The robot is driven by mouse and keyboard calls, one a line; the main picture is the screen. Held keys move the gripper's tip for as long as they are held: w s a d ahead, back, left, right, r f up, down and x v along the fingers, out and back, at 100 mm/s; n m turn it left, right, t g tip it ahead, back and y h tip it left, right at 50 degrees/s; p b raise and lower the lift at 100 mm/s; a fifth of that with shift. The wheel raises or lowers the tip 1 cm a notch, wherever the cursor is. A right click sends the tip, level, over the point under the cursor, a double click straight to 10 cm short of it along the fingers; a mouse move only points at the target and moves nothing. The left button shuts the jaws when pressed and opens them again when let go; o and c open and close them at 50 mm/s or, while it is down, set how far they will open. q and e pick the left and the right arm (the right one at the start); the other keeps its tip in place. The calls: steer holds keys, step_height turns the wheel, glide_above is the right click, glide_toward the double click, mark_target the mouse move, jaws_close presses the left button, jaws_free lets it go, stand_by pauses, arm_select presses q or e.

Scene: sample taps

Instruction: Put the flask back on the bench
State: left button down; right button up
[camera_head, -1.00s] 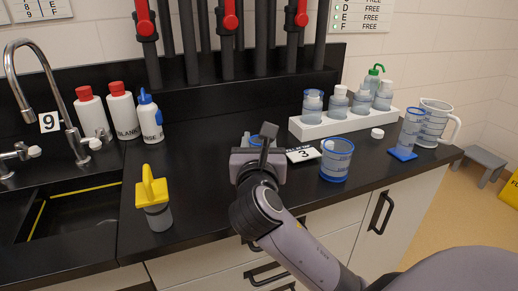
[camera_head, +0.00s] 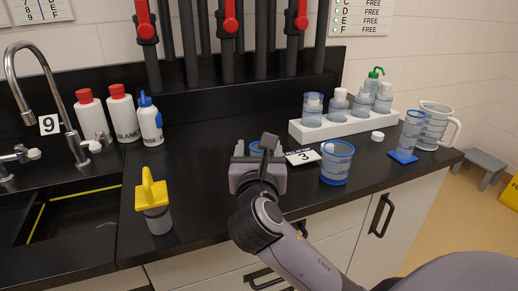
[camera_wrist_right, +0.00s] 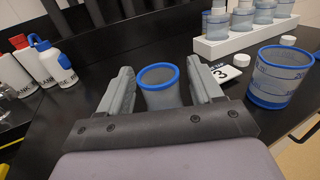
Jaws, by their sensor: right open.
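A clear flask-like vessel with a blue rim (camera_wrist_right: 160,90) stands upright on the black bench (camera_head: 205,210). In the head view only its blue rim (camera_head: 256,146) shows behind my right gripper (camera_head: 258,149). In the right wrist view the fingers of my right gripper (camera_wrist_right: 160,75) are open, one on each side of the vessel, with dark gaps beside it. The vessel's lower part is hidden by the gripper body. My left gripper is not in view.
A larger blue-rimmed beaker (camera_head: 336,162) and a number 3 card (camera_head: 303,157) stand close on the right. A white rack (camera_head: 345,124) with bottles is behind. A yellow-topped container (camera_head: 154,205) stands left, by the sink. Bench left of the gripper is clear.

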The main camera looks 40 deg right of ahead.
steer(key=v, duration=1.1)
